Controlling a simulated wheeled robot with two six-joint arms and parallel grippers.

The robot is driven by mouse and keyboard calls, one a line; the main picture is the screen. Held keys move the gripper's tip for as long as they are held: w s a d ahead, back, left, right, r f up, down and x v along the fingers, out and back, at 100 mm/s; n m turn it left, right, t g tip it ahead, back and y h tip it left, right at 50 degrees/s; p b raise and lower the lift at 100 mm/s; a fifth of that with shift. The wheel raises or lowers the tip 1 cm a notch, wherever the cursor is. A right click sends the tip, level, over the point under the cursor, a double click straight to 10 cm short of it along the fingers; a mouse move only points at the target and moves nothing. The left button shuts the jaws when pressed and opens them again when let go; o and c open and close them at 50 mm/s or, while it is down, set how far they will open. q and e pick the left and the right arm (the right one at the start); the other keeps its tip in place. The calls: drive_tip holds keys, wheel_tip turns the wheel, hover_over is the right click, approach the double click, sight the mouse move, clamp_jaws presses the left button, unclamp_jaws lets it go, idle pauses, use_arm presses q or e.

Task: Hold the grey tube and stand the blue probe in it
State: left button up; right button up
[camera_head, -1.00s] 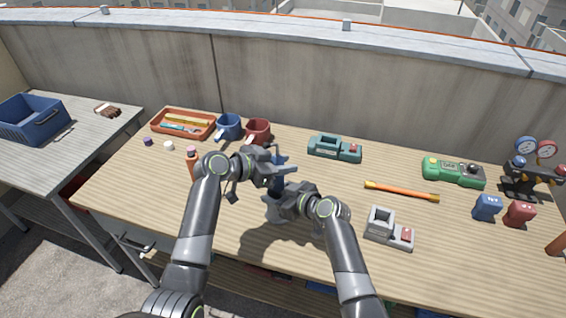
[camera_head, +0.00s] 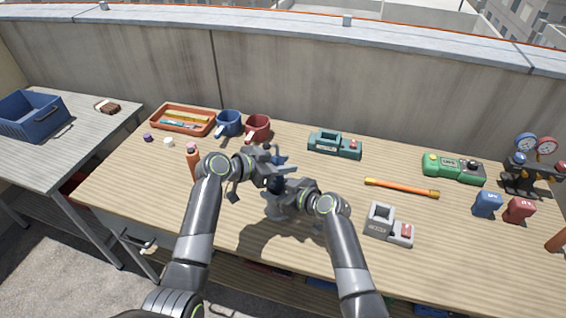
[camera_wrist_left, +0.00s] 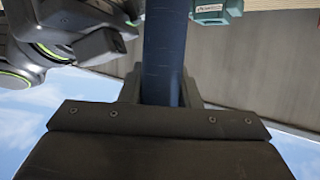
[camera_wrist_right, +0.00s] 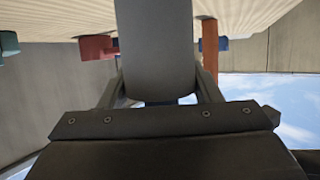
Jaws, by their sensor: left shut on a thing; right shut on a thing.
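The blue probe (camera_head: 276,184) is upright between my two grippers in the head view. My left gripper (camera_head: 276,162) is shut on it, and it fills the middle of the left wrist view (camera_wrist_left: 163,60). My right gripper (camera_head: 278,200) is shut on the grey tube (camera_wrist_right: 157,45), which is upright below the probe. In the right wrist view a bit of blue shows at the tube's upper end, between the fingers. The probe's lower end is at or near the tube's mouth. The fingers hide whether it is inside.
A grey block with a red button (camera_head: 381,220) stands to the right, and an orange bar (camera_head: 402,189) lies beyond it. A teal device (camera_head: 335,144) and a red mug (camera_head: 257,128) stand behind.

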use_arm(q)
drive_tip(key=shift+f, duration=0.25)
drive_tip(key=shift+f, duration=0.25)
drive_tip(key=shift+f, duration=0.2)
drive_tip(key=shift+f, duration=0.35)
drive_tip(key=shift+f, duration=0.15)
idle(0.5)
drive_tip(key=o, duration=1.2)
drive_tip(key=shift+c, duration=0.2)
drive_tip(key=shift+s+d, duration=0.1)
drive_tip(key=shift+s, duration=0.1)
